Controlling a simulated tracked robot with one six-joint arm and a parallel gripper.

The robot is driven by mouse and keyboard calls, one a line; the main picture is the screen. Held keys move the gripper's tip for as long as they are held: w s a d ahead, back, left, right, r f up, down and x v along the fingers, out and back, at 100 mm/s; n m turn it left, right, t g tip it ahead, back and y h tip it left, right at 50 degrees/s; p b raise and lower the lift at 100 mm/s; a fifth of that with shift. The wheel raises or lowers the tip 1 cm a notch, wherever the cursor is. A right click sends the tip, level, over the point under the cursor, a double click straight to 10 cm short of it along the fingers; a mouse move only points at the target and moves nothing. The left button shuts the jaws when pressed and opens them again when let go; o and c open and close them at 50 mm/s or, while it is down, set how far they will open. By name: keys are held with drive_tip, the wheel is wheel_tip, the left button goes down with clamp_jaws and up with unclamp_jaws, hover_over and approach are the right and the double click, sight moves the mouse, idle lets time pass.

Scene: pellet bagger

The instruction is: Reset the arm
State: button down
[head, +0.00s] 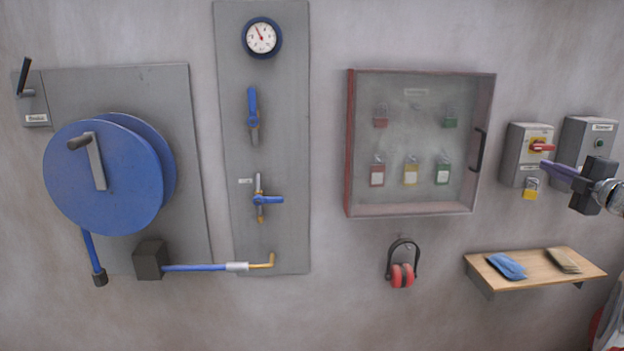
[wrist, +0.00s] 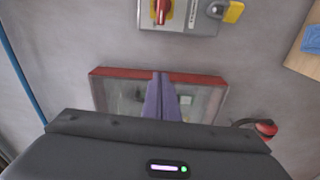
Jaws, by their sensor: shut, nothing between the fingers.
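My gripper (head: 548,166) is at the right of the head view, in front of the grey switch boxes, with its purple fingers pointing left. In the wrist view the two fingers (wrist: 160,90) lie together, shut, with nothing between them. They overlap the red-framed lock cabinet (wrist: 105,74) in that view. The cabinet (head: 350,145) is closed in the head view, with several padlocks behind its clear door. My arm comes in from the right edge, and most of it is out of view.
An isolator box with a red handle (head: 542,147) and a yellow padlock (head: 530,189) is near my gripper. Below is a wooden shelf (head: 530,280) with gloves. Red ear defenders (head: 402,275) hang under the cabinet. A blue hose reel (head: 105,190) is at left.

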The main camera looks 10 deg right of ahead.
drive_tip(key=s+d+f+m+g+h, duration=0.65)
drive_tip(key=f+m+h, duration=0.3)
drive_tip(key=m, duration=0.45)
drive_tip(key=s+a+f+m+g+y, duration=0.25)
drive_tip(key=s+a+f, duration=0.35)
drive_tip(key=a, duration=0.8)
drive_tip(key=s+a+f+m+g+y, duration=0.3)
drive_tip(key=s+a, duration=0.5)
drive_tip(key=a, duration=0.7)
drive_tip(key=s+a+f+m+g+y, duration=0.15)
drive_tip(key=s+a+f, duration=0.5)
drive_tip(key=a, duration=0.75)
drive_tip(key=s+a+r+n+y, duration=0.1)
drive_tip(key=s+a, duration=0.3)
drive_tip(key=a, duration=0.5)
drive_tip(key=s+a+n+y, duration=0.1)
drive_tip(key=s+a+n, duration=0.1)
drive_tip(key=s+a, duration=0.3)
drive_tip(key=a, duration=0.4)
drive_tip(key=shift+r+n+t, duration=0.3)
drive_tip(key=shift+r+t, duration=0.05)
drive_tip(key=shift+r, duration=0.05)
